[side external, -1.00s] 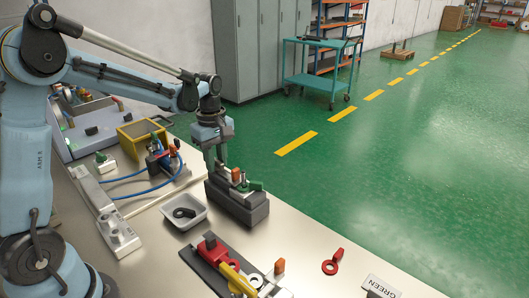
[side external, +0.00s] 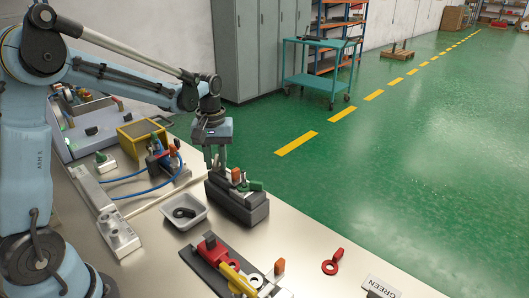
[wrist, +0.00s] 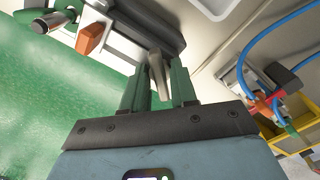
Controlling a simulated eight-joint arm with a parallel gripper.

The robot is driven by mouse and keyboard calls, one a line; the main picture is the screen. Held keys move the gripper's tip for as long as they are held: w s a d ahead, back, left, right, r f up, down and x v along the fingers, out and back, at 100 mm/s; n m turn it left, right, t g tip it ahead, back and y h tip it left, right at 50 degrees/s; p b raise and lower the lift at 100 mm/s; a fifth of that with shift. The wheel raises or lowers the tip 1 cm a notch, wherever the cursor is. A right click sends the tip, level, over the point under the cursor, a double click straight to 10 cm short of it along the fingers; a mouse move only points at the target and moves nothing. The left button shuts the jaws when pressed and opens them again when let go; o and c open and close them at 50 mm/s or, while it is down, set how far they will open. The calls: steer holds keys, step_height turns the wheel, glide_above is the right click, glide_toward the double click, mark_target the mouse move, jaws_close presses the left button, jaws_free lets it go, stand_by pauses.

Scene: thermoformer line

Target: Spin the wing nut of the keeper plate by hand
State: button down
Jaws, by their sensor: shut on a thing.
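My gripper (side external: 214,165) is at the left end of a dark grey block-shaped fixture (side external: 240,203) on the bench, pointing down. In the wrist view my green-fingered gripper (wrist: 158,88) is shut on a narrow grey-brown metal piece, which looks like a wing of the wing nut (wrist: 157,68). The dark fixture also shows there (wrist: 140,22) beyond the fingers. The wing nut is hidden by the fingers in the side view. I cannot make out the keeper plate separately from the fixture.
An orange tab (side external: 236,175) and a green handle (side external: 256,186) stand on the fixture close to my fingers. A grey tray (side external: 170,222) holding a dark ring is to the left. A red-and-yellow clamp (side external: 232,270) lies nearer. Blue hoses (side external: 130,179) run behind the tray.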

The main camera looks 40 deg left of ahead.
steer(key=shift+m, duration=0.4)
steer(key=m, duration=0.4)
steer(key=shift+m, duration=0.3)
steer(key=m, duration=0.4)
steer(key=shift+m, duration=0.7)
